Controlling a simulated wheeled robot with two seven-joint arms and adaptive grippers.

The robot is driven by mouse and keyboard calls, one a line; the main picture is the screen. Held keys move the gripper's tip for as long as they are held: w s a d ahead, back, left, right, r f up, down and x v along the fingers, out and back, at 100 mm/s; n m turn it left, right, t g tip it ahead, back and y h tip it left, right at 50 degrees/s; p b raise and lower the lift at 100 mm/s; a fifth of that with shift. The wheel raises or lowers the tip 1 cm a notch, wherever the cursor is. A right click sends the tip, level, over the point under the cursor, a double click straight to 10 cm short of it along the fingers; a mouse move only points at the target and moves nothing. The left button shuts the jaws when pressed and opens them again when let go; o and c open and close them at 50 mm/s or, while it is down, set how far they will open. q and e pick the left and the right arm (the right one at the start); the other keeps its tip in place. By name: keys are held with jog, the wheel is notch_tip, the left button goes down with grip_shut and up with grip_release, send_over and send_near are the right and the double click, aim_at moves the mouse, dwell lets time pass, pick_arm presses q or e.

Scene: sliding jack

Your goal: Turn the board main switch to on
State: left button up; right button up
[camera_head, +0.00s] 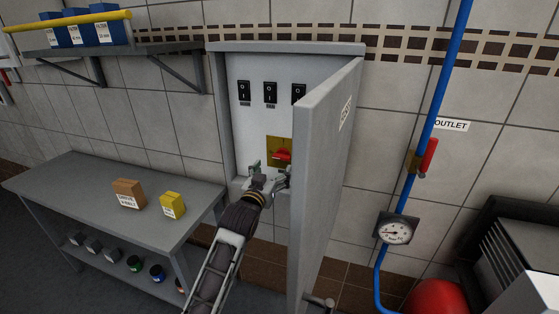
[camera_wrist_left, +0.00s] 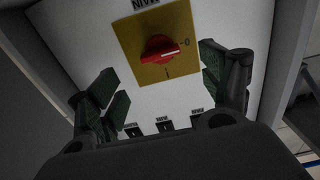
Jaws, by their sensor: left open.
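The main switch is a red knob (camera_head: 283,156) on a yellow plate (camera_head: 273,145) inside the open grey cabinet. The wrist view shows the knob (camera_wrist_left: 160,50) and plate (camera_wrist_left: 128,36) closer. A white mark on the knob points towards the "0"; the "I" is at another side of the plate. My left gripper (camera_head: 270,171) is open just in front of the plate. In the left wrist view its fingers (camera_wrist_left: 158,74) are spread to either side of the knob, apart from it.
The cabinet door (camera_head: 318,170) stands open close to the right of my left gripper. Several black rocker switches (camera_head: 270,92) are above the plate. A grey table (camera_head: 90,190) with a brown box and a yellow box stands left. A blue pipe (camera_head: 436,90) runs at right.

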aim_at(281, 159)
pick_arm(q)
jog(key=shift+p+x, duration=0.45)
jog(key=shift+x, duration=3.3)
jog(key=shift+f, duration=0.1)
jog(key=c, duration=1)
